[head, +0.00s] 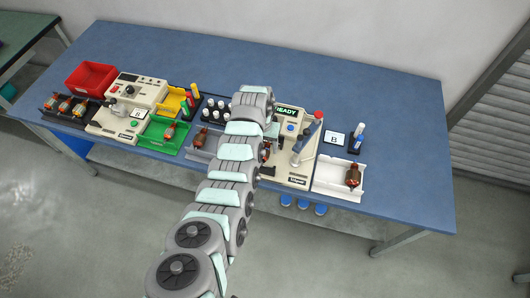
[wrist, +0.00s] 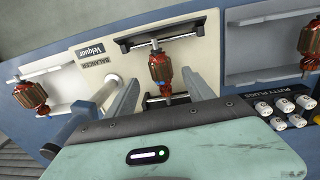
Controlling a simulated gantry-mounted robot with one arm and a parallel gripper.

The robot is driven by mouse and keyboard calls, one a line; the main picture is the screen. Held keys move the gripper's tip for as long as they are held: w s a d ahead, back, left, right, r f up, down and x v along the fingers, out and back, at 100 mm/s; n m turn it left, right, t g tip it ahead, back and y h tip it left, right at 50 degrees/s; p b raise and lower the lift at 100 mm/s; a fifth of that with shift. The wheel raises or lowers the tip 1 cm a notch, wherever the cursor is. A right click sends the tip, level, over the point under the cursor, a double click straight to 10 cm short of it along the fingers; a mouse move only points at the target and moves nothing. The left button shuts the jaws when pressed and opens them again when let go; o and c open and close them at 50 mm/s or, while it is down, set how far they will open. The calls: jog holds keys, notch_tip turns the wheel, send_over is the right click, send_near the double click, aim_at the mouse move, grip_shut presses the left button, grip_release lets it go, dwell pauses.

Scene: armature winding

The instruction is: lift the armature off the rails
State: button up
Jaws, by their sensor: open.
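The armature (wrist: 160,70), with copper windings and a steel shaft, sits on the balancer (wrist: 95,45) in the wrist view. The upper end of its shaft meets a black bar (wrist: 180,36); the lower end is close to my gripper body, and its rail contact is unclear. My gripper (wrist: 171,70) is open, its two grey fingers on either side of the armature with gaps visible. In the head view my arm covers most of the gripper and armature; part of the balancer (head: 297,172) shows, with a "READY" display.
A white tray (head: 325,185) with another armature (head: 352,176) lies right of the balancer; a grey tray (wrist: 265,60) with an armature (wrist: 310,45) lies on the other side. Putty plugs (wrist: 285,108) stand close to it.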

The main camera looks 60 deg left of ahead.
aim_at(264, 151)
jog(key=shift+s+f, duration=0.2)
jog(key=shift+f, duration=0.65)
jog(key=shift+w+f, duration=0.1)
jog(key=shift+f, duration=1)
jog(key=shift+c, duration=0.3)
grip_shut()
